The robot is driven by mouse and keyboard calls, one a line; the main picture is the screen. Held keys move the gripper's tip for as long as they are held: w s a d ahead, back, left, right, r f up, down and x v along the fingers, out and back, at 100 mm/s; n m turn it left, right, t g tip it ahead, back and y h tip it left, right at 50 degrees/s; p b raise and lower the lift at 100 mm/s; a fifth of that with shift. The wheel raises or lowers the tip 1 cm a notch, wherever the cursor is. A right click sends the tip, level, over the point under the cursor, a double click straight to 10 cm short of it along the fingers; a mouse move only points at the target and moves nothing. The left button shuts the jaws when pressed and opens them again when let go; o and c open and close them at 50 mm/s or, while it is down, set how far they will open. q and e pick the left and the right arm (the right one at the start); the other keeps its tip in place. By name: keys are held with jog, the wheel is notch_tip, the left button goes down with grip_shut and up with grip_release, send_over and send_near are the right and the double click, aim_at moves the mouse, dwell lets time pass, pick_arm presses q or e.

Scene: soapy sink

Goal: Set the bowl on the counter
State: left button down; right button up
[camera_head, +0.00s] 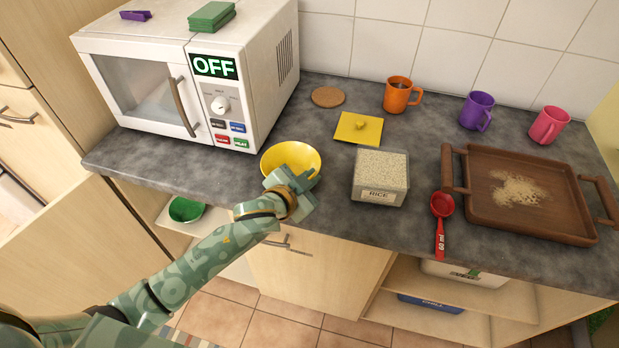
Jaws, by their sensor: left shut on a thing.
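The yellow bowl (291,157) is upright at the front part of the grey counter (200,163), between the microwave and the rice container. My left gripper (290,181) is shut on the near side of the bowl's rim. The gripper hides the bowl's near wall and base, so I cannot tell whether the bowl touches the counter or hangs just above it. My right gripper is not in view.
The rice container (379,178) stands right of the bowl, with a yellow lid (358,128) behind. A red scoop (441,219) and wooden tray (530,222) lie farther right. The microwave (215,75) stands left. A green bowl (187,209) sits on a shelf below.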

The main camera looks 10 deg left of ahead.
pick_arm(q)
jog(key=c, duration=1.5)
grip_release()
jog(key=shift+f, duration=0.1)
jog(key=shift+c, duration=0.2)
jog(key=shift+s+r, duration=0.15)
jog(key=shift+r, duration=0.05)
jog(key=p+v, duration=0.2)
jog(key=v, duration=0.9)
jog(key=shift+s+a+p, duration=0.2)
jog(key=shift+s+p, duration=0.1)
jog(key=shift+p, duration=0.1)
jog(key=shift+r, duration=0.15)
